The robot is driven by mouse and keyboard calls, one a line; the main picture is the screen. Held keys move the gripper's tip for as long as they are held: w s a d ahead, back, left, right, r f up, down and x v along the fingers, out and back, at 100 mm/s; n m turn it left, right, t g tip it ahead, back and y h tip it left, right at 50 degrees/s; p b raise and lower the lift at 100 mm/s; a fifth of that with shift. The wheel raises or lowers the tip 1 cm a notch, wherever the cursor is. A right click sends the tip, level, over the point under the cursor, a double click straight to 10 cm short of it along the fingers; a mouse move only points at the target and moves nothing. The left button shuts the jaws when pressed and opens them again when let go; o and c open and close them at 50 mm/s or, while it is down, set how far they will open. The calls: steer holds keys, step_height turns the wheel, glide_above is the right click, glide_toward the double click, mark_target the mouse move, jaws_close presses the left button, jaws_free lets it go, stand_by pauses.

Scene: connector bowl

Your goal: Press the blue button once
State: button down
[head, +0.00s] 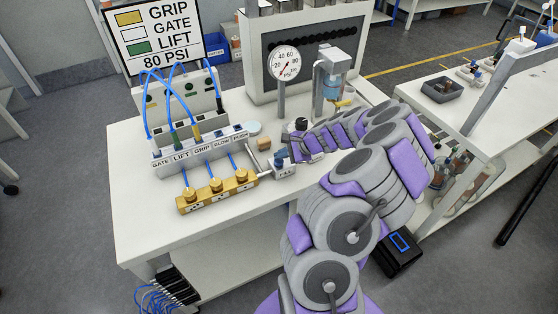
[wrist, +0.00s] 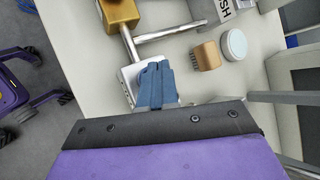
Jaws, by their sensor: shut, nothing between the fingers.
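In the wrist view, a blue shape (wrist: 155,86) stands over the white block (wrist: 128,76), just ahead of the dark front edge of my gripper.
The brass manifold (head: 217,191) and labelled valve strip (head: 199,147) with blue hoses stand to the left. A tan block (head: 264,144) and a pale round disc (head: 254,127) lie close by. A gauge (head: 284,64) and a filter unit (head: 334,80) stand behind. The table's front left (head: 140,220) is clear.

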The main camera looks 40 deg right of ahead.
mark_target(281, 161)
steer(key=shift+f, duration=0.5)
stand_by(0.4)
steer(key=shift+r, duration=0.1)
steer(key=shift+r+p, duration=0.8)
steer(key=shift+r, duration=0.05)
step_height(281, 161, up, 5)
steer(key=p, duration=0.4)
stand_by(1.0)
